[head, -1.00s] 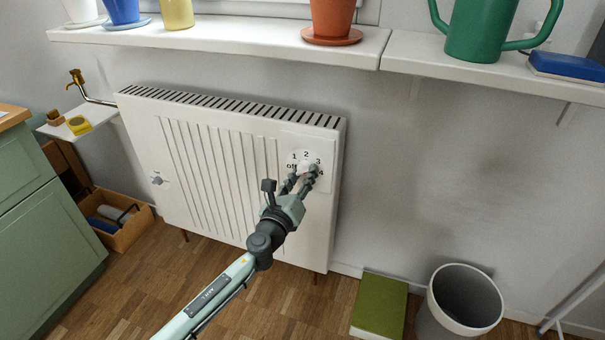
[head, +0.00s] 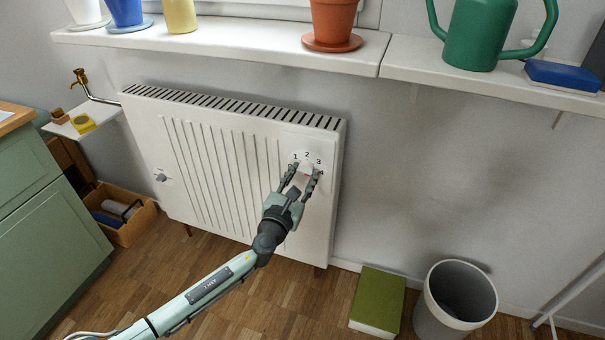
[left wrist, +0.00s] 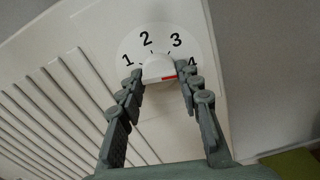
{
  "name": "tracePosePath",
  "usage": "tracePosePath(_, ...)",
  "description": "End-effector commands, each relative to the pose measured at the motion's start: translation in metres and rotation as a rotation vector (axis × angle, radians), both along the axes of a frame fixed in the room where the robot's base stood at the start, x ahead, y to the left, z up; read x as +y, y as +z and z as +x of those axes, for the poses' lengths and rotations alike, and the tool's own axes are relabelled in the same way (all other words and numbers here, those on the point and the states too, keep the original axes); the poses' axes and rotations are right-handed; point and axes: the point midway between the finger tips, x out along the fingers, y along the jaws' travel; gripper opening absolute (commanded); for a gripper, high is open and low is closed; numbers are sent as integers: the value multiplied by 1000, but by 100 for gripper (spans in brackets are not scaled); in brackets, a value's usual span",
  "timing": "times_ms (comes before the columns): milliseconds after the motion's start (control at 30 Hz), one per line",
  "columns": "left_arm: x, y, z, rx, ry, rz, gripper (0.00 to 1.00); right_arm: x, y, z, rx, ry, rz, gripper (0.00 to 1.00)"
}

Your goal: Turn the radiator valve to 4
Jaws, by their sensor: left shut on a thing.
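The white radiator (head: 215,150) stands against the wall. Its white dial plate (left wrist: 126,48) shows 1, 2, 3 and 4. My left gripper (head: 299,172) is shut on the white valve knob (left wrist: 158,68), with one finger on each side. In the left wrist view the knob's red mark points right, to the side where the 4 is. The right finger covers part of the dial near the 4, so I cannot tell whether the mark lines up exactly. The "off" label is hidden. My right gripper is not in view.
A small grey valve (head: 161,176) sits at the radiator's left side. A windowsill (head: 220,38) with pots and a green watering can (head: 475,35) runs above.

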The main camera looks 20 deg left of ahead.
Motion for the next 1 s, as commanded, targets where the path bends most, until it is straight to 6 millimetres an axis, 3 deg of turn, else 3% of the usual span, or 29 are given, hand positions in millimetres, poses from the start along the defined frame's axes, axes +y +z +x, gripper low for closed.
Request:
tracePosePath(500, 0, 1, 1, -3, 0, 21, 5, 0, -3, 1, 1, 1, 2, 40)
tracePosePath(533, 0, 1, 1, -3, 0, 21, 37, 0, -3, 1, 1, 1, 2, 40)
tracePosePath(667, 0, 1, 1, -2, 0, 20, 53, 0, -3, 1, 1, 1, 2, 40)
tracePosePath(1000, 0, 0, -2, -1, 0, 19, 56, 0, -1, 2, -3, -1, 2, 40)
